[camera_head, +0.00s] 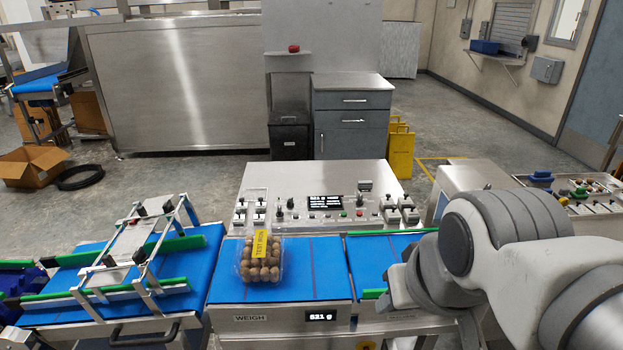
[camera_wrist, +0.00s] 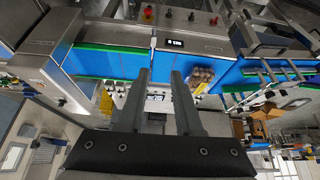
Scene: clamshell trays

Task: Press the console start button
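The steel console (camera_head: 300,175) stands behind the blue weigh belt. Its sloped face carries a lit display (camera_head: 325,202), a row of small knobs and buttons, and a red button (camera_head: 360,212). A small green button (camera_head: 343,213) seems to sit left of the red one; labels are too small to read.
A clear clamshell tray (camera_head: 281,270) of round brown items, with a yellow label, sits on the weigh belt (camera_head: 318,280). The weigh display (camera_head: 321,316) reads 821 g. A metal frame (camera_head: 125,245) stands over the left belt. My arm covers the right front.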

